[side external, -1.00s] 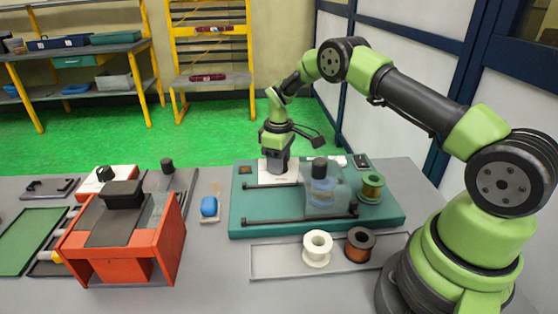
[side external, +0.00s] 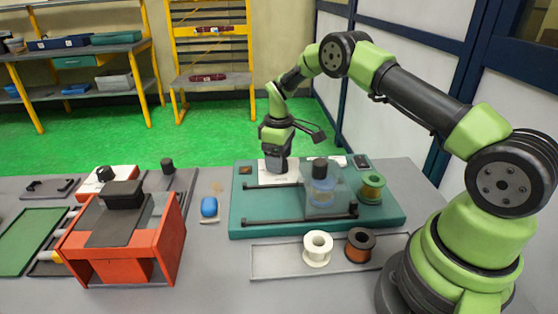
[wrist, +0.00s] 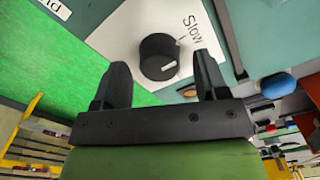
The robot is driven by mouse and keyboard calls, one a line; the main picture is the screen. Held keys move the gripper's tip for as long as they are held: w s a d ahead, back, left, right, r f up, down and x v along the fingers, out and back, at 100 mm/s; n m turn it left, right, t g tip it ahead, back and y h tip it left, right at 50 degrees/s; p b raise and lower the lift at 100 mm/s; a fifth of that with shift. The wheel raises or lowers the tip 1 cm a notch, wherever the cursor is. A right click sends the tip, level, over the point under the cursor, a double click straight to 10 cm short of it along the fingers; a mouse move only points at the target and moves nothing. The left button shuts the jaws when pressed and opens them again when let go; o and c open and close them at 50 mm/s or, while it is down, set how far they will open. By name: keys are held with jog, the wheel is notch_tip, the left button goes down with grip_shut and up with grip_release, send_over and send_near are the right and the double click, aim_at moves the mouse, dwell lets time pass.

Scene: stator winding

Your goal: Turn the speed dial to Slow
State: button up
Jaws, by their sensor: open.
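The speed dial (wrist: 157,50) is a round black knob on a white plate (wrist: 130,38) in the wrist view. The word Slow is printed on the plate to the upper right of the knob, near a short tick line. A small white mark shows on the knob's lower right. My gripper (wrist: 161,63) is open, with one finger on either side of the knob in the picture and a gap on both sides. I cannot tell how far the fingertips are above the plate. In the side view my gripper (side external: 276,167) is over the white plate (side external: 292,177) and hides the dial.
The teal base (side external: 270,203) carries a clear guard (side external: 322,200) and a green spool (side external: 371,188) right of my gripper. A white spool (side external: 317,248) and a copper spool (side external: 359,245) sit in front. An orange fixture (side external: 120,235) stands left.

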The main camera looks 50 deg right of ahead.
notch_tip(320, 180, up, 9)
jog(key=shift+f, duration=0.1)
dwell(0.3)
jog(key=s+a+r+m+t, duration=0.2)
jog(key=s+a+r, duration=0.25)
jog(key=r, duration=0.45)
jog(key=s+a+r+m+t, duration=0.2)
jog(key=s+a+r, duration=0.3)
jog(key=r, duration=0.4)
jog(key=s+a+m+t+y, duration=0.2)
jog(key=s+a+m+t, duration=0.1)
jog(key=s, duration=1.4)
jog(key=shift+a+m, duration=0.5)
jog(key=shift+a, duration=0.05)
